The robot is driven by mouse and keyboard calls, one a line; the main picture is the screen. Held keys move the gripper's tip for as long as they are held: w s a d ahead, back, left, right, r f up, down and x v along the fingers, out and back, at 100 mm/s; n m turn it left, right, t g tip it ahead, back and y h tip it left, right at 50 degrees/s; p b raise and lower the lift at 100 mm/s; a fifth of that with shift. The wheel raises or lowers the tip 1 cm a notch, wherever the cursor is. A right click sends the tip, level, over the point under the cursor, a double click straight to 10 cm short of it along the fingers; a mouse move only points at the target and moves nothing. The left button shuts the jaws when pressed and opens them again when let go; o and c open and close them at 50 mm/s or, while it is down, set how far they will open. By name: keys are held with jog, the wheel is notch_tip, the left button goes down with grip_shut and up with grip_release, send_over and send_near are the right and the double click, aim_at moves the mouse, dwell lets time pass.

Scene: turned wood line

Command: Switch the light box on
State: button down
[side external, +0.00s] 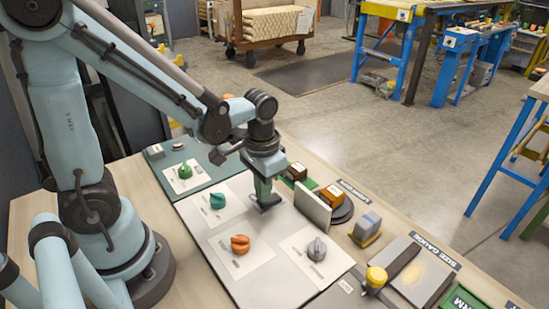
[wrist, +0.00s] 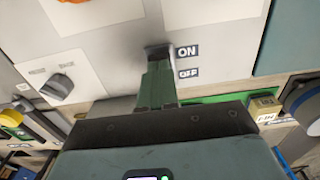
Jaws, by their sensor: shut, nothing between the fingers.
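The light box (side external: 283,222) is a pale flat panel on the bench in the side view. It fills the upper part of the wrist view (wrist: 122,22). ON and OFF labels (wrist: 187,62) are on its surface, with ON above OFF in the picture. My gripper (side external: 265,198) points down at the panel's far edge. In the wrist view my gripper (wrist: 158,62) is shut and empty, its green fingers ending at a dark patch just left of the labels. The fingers hide most of the switch there, so I cannot tell its position or whether they touch it.
White cards with a teal piece (side external: 217,200), an orange piece (side external: 240,243) and a grey piece (side external: 316,249) lie on the panel. A green piece (side external: 185,172) is on the teal mat. An upright pale plate (side external: 312,206) and small blocks stand just right of my gripper.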

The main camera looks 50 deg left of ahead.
jog(key=shift+f, duration=0.45)
dwell(0.3)
jog(key=shift+r, duration=3.5)
jog(key=r+t, duration=0.1)
jog(key=t, duration=0.1)
jog(key=r+t, duration=0.1)
jog(key=t, duration=0.1)
jog(key=r+t, duration=0.2)
jog(key=t, duration=0.1)
jog(key=shift+s+a, duration=0.15)
jog(key=shift+a, duration=0.25)
